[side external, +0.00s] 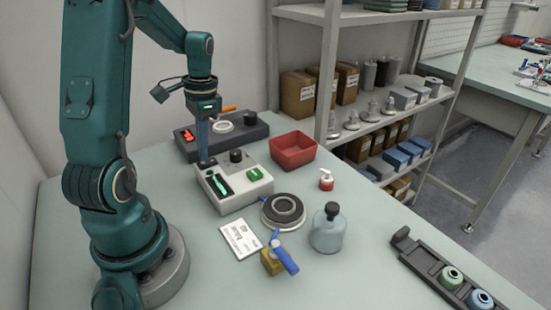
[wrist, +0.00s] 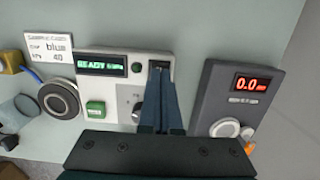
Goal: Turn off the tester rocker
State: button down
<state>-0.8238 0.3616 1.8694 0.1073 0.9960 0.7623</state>
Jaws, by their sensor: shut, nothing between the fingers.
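The tester is a white box (side external: 240,200) on the bench, with a lit green display, a green button and a black knob. In the wrist view the tester (wrist: 122,90) has its display (wrist: 101,65) reading "READY" and more text too small to read. A small dark rocker (wrist: 159,65) sits at its top right corner, partly hidden by my fingertips; its position cannot be told. My gripper (side external: 203,160) is shut and empty, pointing down at the tester's rear left corner. In the wrist view my gripper (wrist: 161,74) is right at the rocker; contact cannot be told.
A dark grey instrument (side external: 250,133) with a red display stands behind the tester. A red bin (side external: 293,150), a round black-topped plate (side external: 283,211), a label card (side external: 240,238), a bottle (side external: 327,232) and a blue-handled clamp (side external: 280,255) lie nearby. The front bench is mostly clear.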

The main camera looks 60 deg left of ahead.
jog(key=shift+f, duration=0.4)
jog(key=shift+s+f, duration=0.15)
jog(key=shift+f, duration=0.1)
jog(key=shift+w+r, duration=0.1)
jog(key=shift+w, duration=0.8)
jog(key=shift+r, duration=0.1)
